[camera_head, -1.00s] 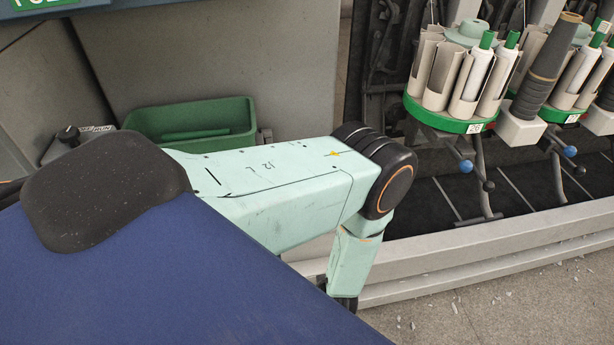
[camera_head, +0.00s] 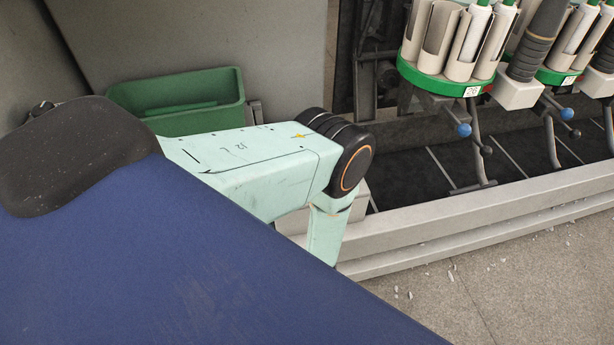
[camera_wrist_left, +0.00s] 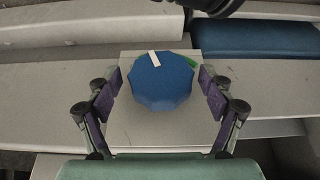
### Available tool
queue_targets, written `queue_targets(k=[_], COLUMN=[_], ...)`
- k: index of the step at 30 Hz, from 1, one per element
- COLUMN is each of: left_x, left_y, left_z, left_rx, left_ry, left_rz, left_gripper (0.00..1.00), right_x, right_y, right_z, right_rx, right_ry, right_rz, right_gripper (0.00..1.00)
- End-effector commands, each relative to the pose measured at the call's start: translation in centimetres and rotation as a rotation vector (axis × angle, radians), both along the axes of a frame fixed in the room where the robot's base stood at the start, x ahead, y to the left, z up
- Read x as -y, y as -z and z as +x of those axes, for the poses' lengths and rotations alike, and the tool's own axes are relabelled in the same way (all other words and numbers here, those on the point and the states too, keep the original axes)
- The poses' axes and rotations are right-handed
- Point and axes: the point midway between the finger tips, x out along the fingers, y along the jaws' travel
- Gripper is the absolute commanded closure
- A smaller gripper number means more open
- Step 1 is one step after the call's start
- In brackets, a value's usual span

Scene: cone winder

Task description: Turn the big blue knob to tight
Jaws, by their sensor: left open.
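The big blue knob (camera_wrist_left: 163,85) is a many-sided blue block on a pale square plate (camera_wrist_left: 126,136) in the left wrist view. A short white pointer mark (camera_wrist_left: 154,58) lies at its upper edge, slightly left of centre. A green mark (camera_wrist_left: 192,62) shows at its upper right. My left gripper (camera_wrist_left: 160,88) is open, with one finger on each side of the knob. Gaps show between the fingers and the knob's sides; I cannot tell the height between them. In the head view my left arm reaches down, and its gripper and the knob are hidden. My right gripper is not in view.
Pale machine rails surround the plate, with a blue block (camera_wrist_left: 255,40) behind at right. In the head view a green bin (camera_head: 190,105) stands behind my arm. Green-rimmed bobbin carousels (camera_head: 445,80) and blue-ball levers (camera_head: 464,130) stand right. Floor (camera_head: 510,285) at lower right has scattered bits.

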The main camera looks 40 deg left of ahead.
Motion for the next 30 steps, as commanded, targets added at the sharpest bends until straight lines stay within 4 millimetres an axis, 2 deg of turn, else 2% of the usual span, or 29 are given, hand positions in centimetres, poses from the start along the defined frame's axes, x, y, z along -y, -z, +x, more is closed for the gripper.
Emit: queue_targets(k=[8,27,30], left_x=[-0.23,-0.23,-0.22], left_y=[0.05,0.04,0.05], left_z=[-0.04,-0.06,-0.05], left_rx=[-0.001,-0.001,-0.002], left_ry=[0.0,0.0,0.0], left_rz=[0.001,0.001,0.001], left_gripper=[0.19,0.72,0.72], right_x=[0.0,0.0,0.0], right_y=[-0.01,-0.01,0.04], right_z=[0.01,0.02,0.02], right_rx=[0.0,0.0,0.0], right_ry=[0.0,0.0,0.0], right_rz=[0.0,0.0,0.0], right_gripper=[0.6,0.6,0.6])
